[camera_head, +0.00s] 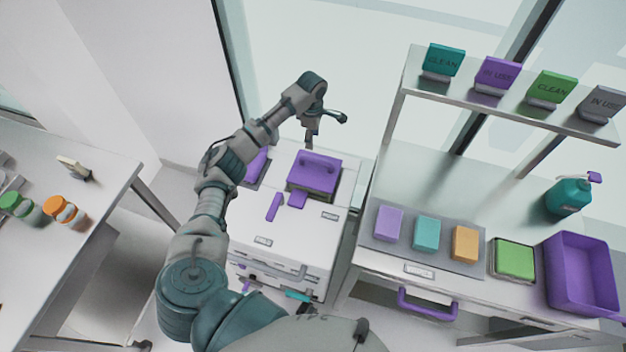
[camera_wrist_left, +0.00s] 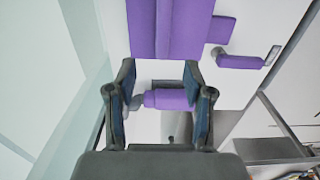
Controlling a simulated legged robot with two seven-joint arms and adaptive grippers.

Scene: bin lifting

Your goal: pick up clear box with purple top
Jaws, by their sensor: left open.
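A box with a purple top (camera_head: 316,168) and a raised handle sits on the white cabinet at the centre of the head view. Its sides are hard to make out. Another purple-topped item (camera_head: 257,165) beside it is partly hidden by my left arm. My left gripper (camera_head: 325,130) is open above the far side of the purple top. In the wrist view, a purple bar (camera_wrist_left: 170,98) on a grey mount shows between the open fingers (camera_wrist_left: 157,100). A larger purple surface (camera_wrist_left: 170,28) shows beyond them. I cannot tell whether anything is touched. My right gripper is not in view.
The right bench holds purple, teal and orange blocks (camera_head: 426,232), a green-topped box (camera_head: 514,260), a purple bin (camera_head: 580,272) and a teal bottle (camera_head: 568,197). A shelf (camera_head: 510,105) with signs stands above. The left table (camera_head: 60,190) holds jars.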

